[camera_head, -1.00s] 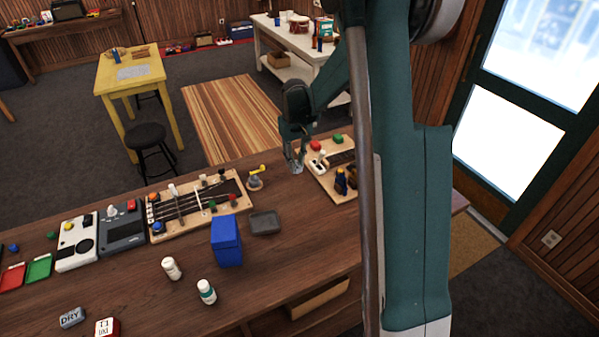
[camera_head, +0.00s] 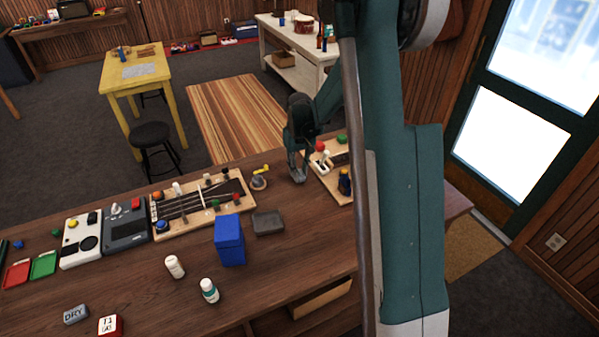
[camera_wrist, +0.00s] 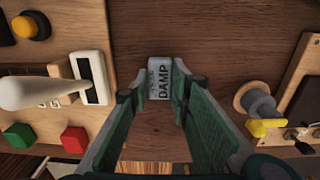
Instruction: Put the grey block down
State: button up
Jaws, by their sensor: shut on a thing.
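The grey block (camera_wrist: 160,78), lettered DAMP, sits between my fingertips in the wrist view. My gripper (camera_wrist: 160,88) is shut on it. In the head view my gripper (camera_head: 298,177) points down over the strip of wooden counter (camera_head: 285,203) between the ukulele board and the button board. The block is too small to make out clearly there, and I cannot tell whether it touches the counter. A second grey block (camera_head: 76,314), lettered DRY, lies at the front left of the counter.
The button board (camera_head: 338,186) stands close on one side, with a white lever (camera_wrist: 40,92). The ukulele board (camera_head: 203,207) and a yellow-topped knob (camera_head: 260,181) are on the other. A dark grey tray (camera_head: 268,222) and blue box (camera_head: 229,240) stand nearer.

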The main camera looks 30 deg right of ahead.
aim_at(300, 174)
jog(key=shift+f, duration=0.2)
jog(key=o, duration=0.8)
jog(key=shift+o, duration=0.2)
jog(key=shift+r, duration=0.25)
notch_tip(300, 174, up, 12)
dwell(0.4)
jog(key=shift+s, duration=0.15)
dwell(0.4)
